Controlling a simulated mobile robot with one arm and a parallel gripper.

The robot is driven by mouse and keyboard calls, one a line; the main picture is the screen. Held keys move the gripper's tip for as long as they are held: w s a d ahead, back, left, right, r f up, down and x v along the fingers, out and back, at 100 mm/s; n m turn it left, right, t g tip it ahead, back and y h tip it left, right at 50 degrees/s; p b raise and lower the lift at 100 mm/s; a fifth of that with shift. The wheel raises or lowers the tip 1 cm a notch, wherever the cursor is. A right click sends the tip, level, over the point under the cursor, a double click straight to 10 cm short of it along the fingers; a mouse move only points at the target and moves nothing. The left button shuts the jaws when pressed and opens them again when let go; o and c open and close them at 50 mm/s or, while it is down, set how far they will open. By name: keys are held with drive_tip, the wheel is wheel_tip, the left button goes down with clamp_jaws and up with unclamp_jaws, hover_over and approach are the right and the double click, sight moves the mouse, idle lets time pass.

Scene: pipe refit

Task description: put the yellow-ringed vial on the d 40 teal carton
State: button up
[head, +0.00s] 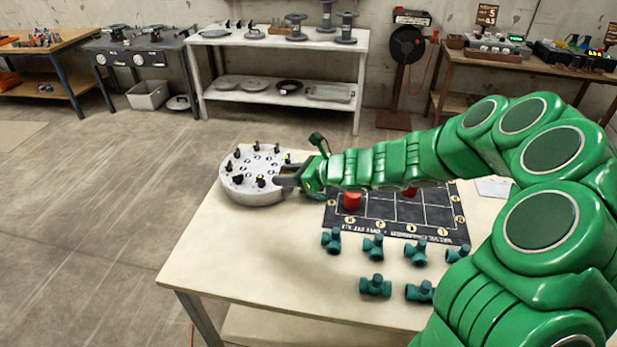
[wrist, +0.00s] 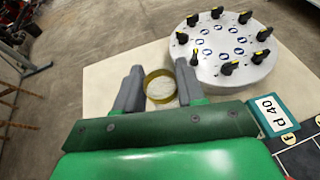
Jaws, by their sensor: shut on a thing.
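My gripper (wrist: 159,84) has its two grey fingers on either side of a yellow ring (wrist: 146,80), the visible part of the yellow-ringed vial. The vial's body is hard to make out; pale table shows through the ring. In the head view my gripper (head: 284,177) is at the right edge of the round grey stand, and the vial cannot be made out there. The d 40 teal carton (wrist: 271,115) shows its label at the right of the wrist view, to the right of my gripper. In the head view it is mostly hidden by my gripper.
The round grey stand (head: 252,196) holds several black, yellow-marked pieces. A dark grid mat (head: 380,212) with a red cylinder (head: 352,201) lies right of it. Several teal pipe fittings (head: 375,286) stand in front. The table's left front (head: 240,260) is clear.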

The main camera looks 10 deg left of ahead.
drive_tip(key=w+d+r+m+t, duration=0.2)
drive_tip(key=w+d+r, duration=0.1)
drive_tip(key=d+r, duration=0.65)
drive_tip(key=shift+h, duration=0.4)
drive_tip(key=shift+w+a+f, duration=0.6)
drive_tip(key=shift+w+f, duration=1.55)
drive_tip(key=shift+f, duration=0.05)
drive_tip(key=shift+w+a+f, duration=0.6)
drive_tip(key=shift+w+f, duration=1.6)
drive_tip(key=shift+w+a+f, duration=0.6)
drive_tip(key=shift+w+f, duration=1.55)
drive_tip(key=shift+f, duration=0.05)
drive_tip(key=o, duration=1)
drive_tip(key=shift+o, duration=0.2)
